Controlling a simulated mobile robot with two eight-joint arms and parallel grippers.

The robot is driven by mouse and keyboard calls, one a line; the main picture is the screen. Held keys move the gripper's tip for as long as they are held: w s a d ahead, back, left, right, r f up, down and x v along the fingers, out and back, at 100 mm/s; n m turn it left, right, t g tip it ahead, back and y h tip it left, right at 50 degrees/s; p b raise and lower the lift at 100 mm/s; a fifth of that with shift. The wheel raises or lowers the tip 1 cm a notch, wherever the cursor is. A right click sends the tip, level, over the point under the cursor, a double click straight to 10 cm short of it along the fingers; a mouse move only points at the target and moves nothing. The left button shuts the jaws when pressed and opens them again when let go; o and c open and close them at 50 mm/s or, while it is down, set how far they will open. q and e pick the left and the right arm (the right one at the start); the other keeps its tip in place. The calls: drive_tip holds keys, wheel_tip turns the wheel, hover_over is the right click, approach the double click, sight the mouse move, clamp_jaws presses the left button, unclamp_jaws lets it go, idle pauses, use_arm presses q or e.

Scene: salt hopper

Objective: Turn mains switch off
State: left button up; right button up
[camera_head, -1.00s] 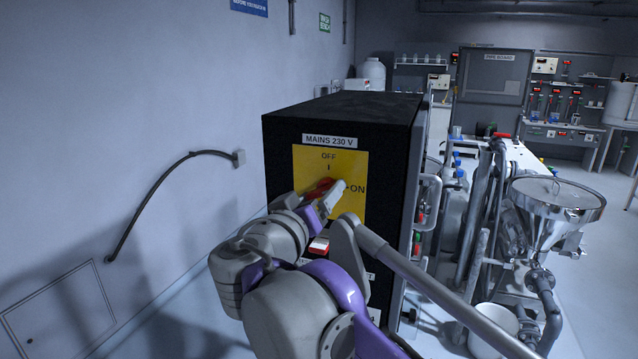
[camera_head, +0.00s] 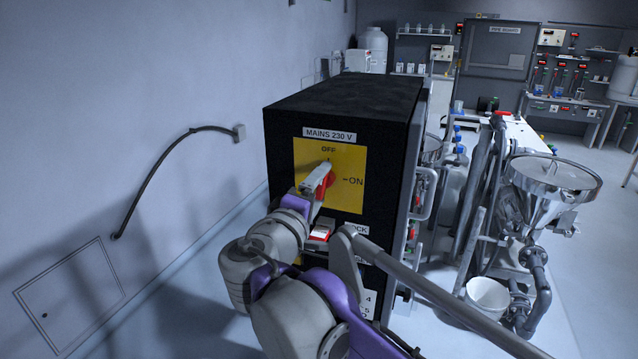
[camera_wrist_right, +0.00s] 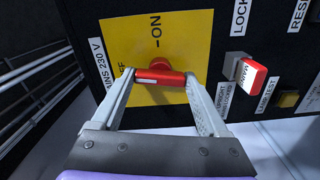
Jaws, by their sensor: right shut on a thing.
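The mains switch has a red rotary handle (camera_head: 327,181) on a yellow plate (camera_head: 347,197), below the label "MAINS 230 V" on a black cabinet. My right gripper (camera_head: 322,175) covers part of the handle. In the right wrist view, the two fingers of my right gripper (camera_wrist_right: 160,77) are shut on the red handle (camera_wrist_right: 160,76), one at each end. The handle lies in line with the OFF side, and the ON mark (camera_wrist_right: 155,27) is off to its side. The OFF lettering is partly hidden by a finger there. My left gripper is not in view.
A red and white lock part (camera_head: 320,234) sticks out of the cabinet (camera_head: 345,105) below the switch; it shows beside the right finger in the wrist view (camera_wrist_right: 248,72). A steel hopper (camera_head: 552,185) and pipes stand to the right. The wall is close on the left.

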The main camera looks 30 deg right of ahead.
drive_tip(key=shift+n, duration=1.1)
drive_tip(key=o, duration=1.2)
drive_tip(key=shift+o, duration=0.2)
drive_tip(key=shift+a, duration=0.1)
drive_tip(key=v, duration=1)
drive_tip(key=shift+s+a+b, duration=0.2)
drive_tip(key=shift+s+b, duration=0.15)
drive_tip(key=shift+b, duration=0.05)
